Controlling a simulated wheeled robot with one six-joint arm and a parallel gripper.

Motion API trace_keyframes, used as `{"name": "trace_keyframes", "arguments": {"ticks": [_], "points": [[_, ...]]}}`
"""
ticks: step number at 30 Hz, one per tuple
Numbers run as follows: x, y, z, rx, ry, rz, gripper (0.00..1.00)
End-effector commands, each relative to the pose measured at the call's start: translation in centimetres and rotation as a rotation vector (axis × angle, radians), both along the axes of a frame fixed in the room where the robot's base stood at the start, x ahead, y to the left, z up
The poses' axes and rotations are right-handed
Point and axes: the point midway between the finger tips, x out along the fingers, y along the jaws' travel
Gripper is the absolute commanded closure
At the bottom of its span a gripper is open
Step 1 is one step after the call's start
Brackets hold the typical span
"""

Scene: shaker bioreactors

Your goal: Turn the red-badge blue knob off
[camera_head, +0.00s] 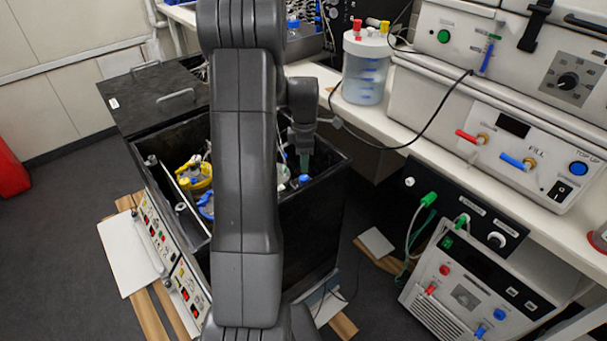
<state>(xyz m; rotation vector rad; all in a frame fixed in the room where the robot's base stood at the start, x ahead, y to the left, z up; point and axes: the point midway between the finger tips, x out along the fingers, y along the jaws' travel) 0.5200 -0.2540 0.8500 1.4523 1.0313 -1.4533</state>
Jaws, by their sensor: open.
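My arm crosses the middle of the view, and my gripper (304,165) points down into the open black box (318,222) at its right side. The fingers are small and dark greenish; they look open. A small blue knob or cap (304,179) shows just below the fingertips; I cannot tell whether they touch it. A second blue part (206,206) lies at the left in the box, beside a yellow-topped vessel (198,176), partly behind my arm. No red badge can be made out on either blue part, so I cannot tell which one is the task's knob.
The box's black lid (150,97) with handles is at its back left. A white bench (400,128) on the right carries a clear jar (366,75) and instruments with red and blue valve handles. A white control unit (468,290) stands below. Grey floor is free at left.

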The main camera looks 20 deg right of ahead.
Motion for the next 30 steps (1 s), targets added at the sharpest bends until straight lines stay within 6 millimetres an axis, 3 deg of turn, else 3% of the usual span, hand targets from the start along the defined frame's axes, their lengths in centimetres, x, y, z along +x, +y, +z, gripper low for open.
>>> {"name": "trace_keyframes", "arguments": {"ticks": [3, 9, 15, 23, 30], "points": [[-0.1, 0.0, -2.6, 0.001, 0.004, 0.0, 0.52], [-0.1, 0.0, -5.5, 0.001, 0.002, -0.001, 0.52], [0.0, 0.0, -6.6, 0.0, 0.0, -0.001, 0.52], [0.0, 0.0, -6.7, 0.0, 0.0, -0.001, 0.52], [0.0, 0.0, -6.7, 0.0, 0.0, -0.001, 0.96]]}}
